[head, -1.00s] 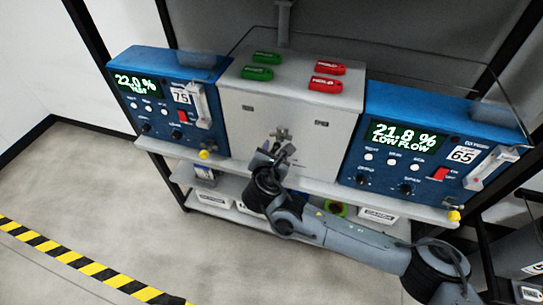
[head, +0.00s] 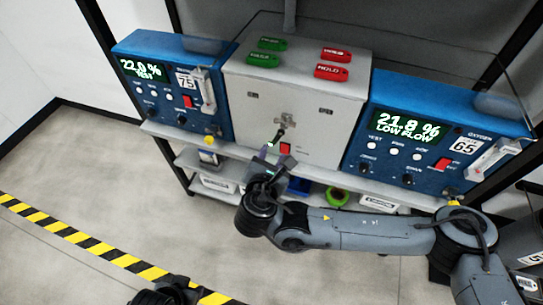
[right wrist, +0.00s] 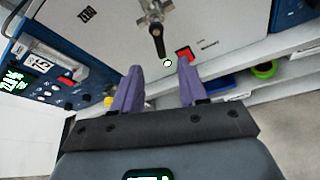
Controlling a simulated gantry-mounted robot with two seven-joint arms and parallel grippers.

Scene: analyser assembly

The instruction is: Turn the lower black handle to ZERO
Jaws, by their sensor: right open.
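The lower black handle (head: 279,136) hangs from a metal valve fitting (head: 285,119) on the front of the grey box. In the right wrist view the handle (right wrist: 158,42) points down in the picture, away from the ZERO label (right wrist: 86,15) at upper left. My right gripper (head: 268,154) is just below and in front of the handle in the head view. In the right wrist view its two purple fingers (right wrist: 160,68) are apart with nothing between them; the handle's end lies beyond the tips. No left gripper fingers show.
A red switch (head: 286,148) sits right of the handle's end, near my right finger in the picture. Blue analysers (head: 172,88) and (head: 435,135) flank the grey box (head: 244,118). Green and red tags lie on top. A shelf below holds bins and a green roll (head: 337,197).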

